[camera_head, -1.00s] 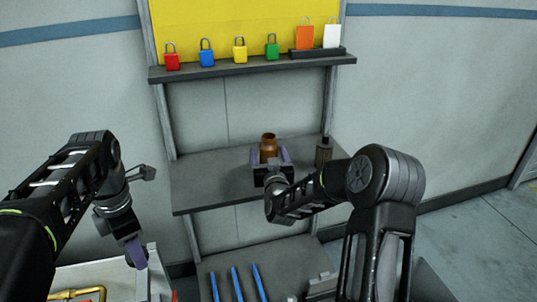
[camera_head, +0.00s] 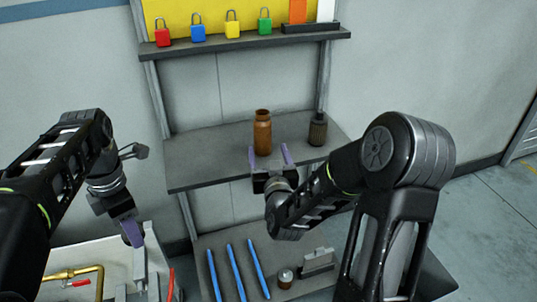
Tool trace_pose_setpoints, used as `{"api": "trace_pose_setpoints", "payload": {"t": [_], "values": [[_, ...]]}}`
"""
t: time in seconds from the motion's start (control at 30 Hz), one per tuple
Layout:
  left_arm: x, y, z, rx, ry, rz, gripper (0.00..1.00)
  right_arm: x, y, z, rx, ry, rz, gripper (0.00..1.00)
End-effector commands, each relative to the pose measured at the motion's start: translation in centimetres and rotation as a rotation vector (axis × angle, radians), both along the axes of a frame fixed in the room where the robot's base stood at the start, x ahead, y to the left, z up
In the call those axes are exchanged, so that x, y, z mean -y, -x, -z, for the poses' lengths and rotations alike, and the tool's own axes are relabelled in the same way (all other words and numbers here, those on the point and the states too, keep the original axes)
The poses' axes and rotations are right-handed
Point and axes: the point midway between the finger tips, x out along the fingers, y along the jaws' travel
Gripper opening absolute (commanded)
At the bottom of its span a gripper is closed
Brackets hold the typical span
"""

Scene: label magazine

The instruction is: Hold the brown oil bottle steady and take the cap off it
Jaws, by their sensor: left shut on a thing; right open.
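The brown bottle (camera_head: 263,136) stands upright on the middle shelf, left of a dark ribbed bottle. Its top looks like a bare, dark mouth; I cannot make out a separate cap on it. My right gripper (camera_head: 269,157) is open, with its purple fingers spread just in front of the bottle's base, and holds nothing. My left gripper (camera_head: 133,234) is far to the left and lower, over the white unit, with its fingers pointing down. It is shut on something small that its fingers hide.
The dark ribbed bottle (camera_head: 317,131) is close on the right of the shelf (camera_head: 215,158). Several coloured padlocks (camera_head: 198,32) stand on the upper shelf. Blue rods (camera_head: 235,270) and a small round can (camera_head: 285,278) are below. The middle shelf's left part is free.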

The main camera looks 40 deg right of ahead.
Motion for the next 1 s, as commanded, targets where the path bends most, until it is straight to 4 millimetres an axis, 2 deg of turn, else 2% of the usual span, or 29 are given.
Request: {"api": "trace_pose_setpoints", "payload": {"t": [0.87, 1.0], "values": [[0.00, 0.00, 0.00, 0.000, 0.000, 0.000, 0.00, -0.06, 0.17, 0.00, 0.000, 0.000, 0.001, 0.71], [0.00, 0.00, 0.01, 0.000, 0.000, 0.000, 0.00, -0.66, -0.02, 0.93, -0.019, -0.018, -0.014, 0.71]]}}
